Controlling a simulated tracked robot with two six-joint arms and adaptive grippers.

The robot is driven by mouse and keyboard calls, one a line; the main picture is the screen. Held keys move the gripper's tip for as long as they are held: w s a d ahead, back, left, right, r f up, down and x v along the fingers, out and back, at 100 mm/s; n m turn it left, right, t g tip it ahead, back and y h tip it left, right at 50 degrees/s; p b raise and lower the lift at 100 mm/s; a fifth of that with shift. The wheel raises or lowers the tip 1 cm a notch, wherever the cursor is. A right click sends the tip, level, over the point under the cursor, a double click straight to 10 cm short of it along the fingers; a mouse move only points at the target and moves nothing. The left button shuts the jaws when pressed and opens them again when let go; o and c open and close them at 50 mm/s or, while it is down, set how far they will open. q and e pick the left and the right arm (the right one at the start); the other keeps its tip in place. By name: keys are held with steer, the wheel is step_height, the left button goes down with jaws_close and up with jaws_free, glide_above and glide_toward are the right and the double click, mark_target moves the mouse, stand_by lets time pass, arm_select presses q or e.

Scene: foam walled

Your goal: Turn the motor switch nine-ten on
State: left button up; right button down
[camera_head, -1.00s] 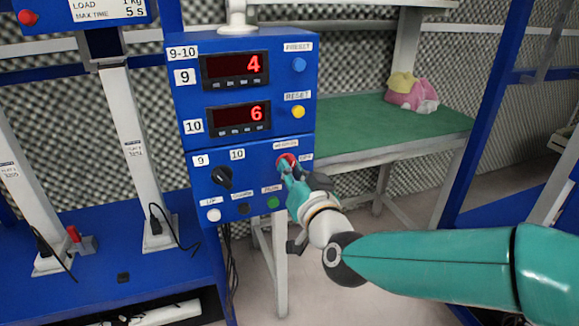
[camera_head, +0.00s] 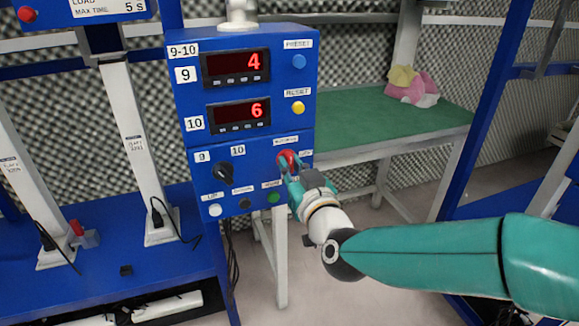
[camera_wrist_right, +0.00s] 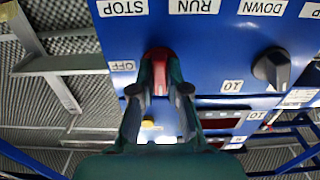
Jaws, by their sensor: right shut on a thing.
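The motor switch nine-ten is a red knob (camera_head: 287,159) on the right side of the blue control box (camera_head: 245,174), below the yellow reset button. My right gripper (camera_head: 292,180) is at the knob from below and in front. In the right wrist view, which is upside down, the fingers of my right gripper (camera_wrist_right: 160,88) are shut around the red knob (camera_wrist_right: 158,58). An OFF label (camera_wrist_right: 122,66) is beside the knob; the label on its other side is hidden. My left gripper is out of view.
A black selector knob (camera_head: 222,174) is left of the switch. White, black and green buttons (camera_head: 274,197) sit in a row just below. Red displays (camera_head: 236,67) read 4 and 6. A green table (camera_head: 400,130) with a pink and yellow cloth (camera_head: 412,87) stands behind right.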

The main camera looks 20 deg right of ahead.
steer(key=shift+f, duration=0.35)
steer(key=c, duration=1.2)
jaws_free()
steer(key=shift+o, duration=0.2)
steer(key=shift+r, duration=0.2)
steer(key=shift+s, duration=0.1)
steer(key=s, duration=0.7)
steer(key=shift+s+d, duration=0.15)
steer(key=shift+f, duration=0.1)
